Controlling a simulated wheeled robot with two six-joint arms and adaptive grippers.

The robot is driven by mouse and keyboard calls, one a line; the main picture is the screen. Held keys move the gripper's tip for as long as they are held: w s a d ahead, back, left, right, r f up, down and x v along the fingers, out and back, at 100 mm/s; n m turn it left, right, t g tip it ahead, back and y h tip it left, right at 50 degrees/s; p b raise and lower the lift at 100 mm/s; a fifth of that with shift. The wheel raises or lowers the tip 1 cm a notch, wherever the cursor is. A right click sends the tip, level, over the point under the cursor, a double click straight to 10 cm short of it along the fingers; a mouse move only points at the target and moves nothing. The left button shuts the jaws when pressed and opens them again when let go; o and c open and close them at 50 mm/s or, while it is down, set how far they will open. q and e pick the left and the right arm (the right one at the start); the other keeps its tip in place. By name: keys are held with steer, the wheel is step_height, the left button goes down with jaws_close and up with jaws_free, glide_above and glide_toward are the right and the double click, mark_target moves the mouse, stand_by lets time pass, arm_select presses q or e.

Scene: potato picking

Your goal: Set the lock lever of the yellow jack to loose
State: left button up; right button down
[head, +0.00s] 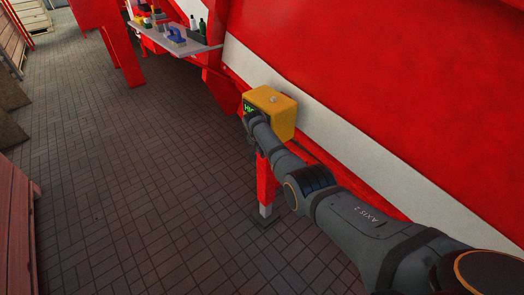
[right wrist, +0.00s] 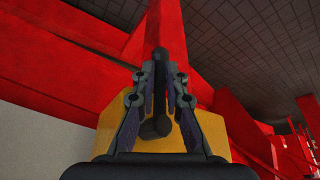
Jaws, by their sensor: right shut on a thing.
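The yellow jack (head: 277,111) is a yellow box on top of a red leg, beside the red and white machine side. My right gripper (head: 250,118) reaches its left face in the head view, and my arm hides part of that face. In the right wrist view the yellow box (right wrist: 108,138) lies behind the fingers. A dark lever (right wrist: 160,85) with a round end stands between the two fingers of my right gripper (right wrist: 161,90), which is shut on it. The lever's exact setting cannot be told. My left gripper is not in view.
The red leg (head: 266,185) of the jack stands on the paved floor (head: 150,190). A shelf (head: 172,42) with bottles and small items is at the back. Wooden crates (head: 15,235) line the left edge. The paving between is clear.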

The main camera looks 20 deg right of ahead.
steer(key=c, duration=1.7)
jaws_free()
steer(key=v, duration=1.2)
steer(key=shift+w, duration=0.1)
